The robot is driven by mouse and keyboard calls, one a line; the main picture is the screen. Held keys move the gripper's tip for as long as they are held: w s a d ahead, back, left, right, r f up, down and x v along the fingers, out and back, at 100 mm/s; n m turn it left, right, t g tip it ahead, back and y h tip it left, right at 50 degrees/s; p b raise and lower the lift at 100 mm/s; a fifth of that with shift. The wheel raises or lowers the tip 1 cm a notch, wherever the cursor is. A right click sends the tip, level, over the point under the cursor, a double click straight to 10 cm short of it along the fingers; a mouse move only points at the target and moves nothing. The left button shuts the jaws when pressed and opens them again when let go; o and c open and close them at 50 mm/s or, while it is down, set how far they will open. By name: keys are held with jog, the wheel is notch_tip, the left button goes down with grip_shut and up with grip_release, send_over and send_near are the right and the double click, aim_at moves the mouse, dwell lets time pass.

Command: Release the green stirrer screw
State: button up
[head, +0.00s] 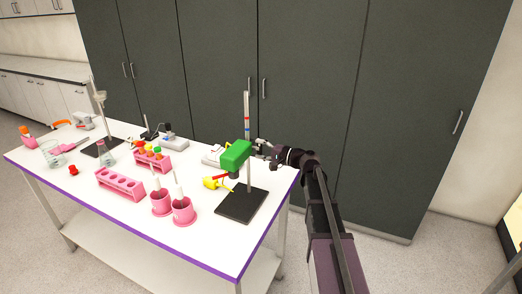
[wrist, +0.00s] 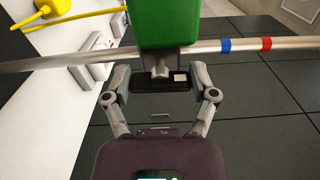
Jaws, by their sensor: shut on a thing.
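The green stirrer (head: 236,155) is mounted on the upright metal rod of a stand with a dark base plate (head: 240,206), near the right end of the table. In the wrist view the green body (wrist: 167,22) fills the top middle, with the rod running across beside it. In the head view my gripper (head: 268,156) reaches in from the right, behind the stirrer; the screw cannot be made out there.
The rod (head: 247,110) carries blue and red bands. A yellow piece (head: 214,183) sits low beside the stand. Two pink beakers (head: 172,207), pink racks (head: 121,184), glassware and a second stand (head: 98,115) occupy the white table. Dark cabinets (head: 310,90) stand behind.

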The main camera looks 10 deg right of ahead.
jog(key=shift+n, duration=0.3)
jog(key=o, duration=1)
jog(key=shift+a, duration=0.15)
jog(key=shift+o, duration=0.2)
jog(key=shift+s+d, duration=0.1)
jog(key=shift+d, duration=0.1)
jog(key=v, duration=1.1)
jog(key=shift+s+d, duration=0.2)
jog(key=shift+d, duration=0.1)
jog(key=shift+a, duration=0.1)
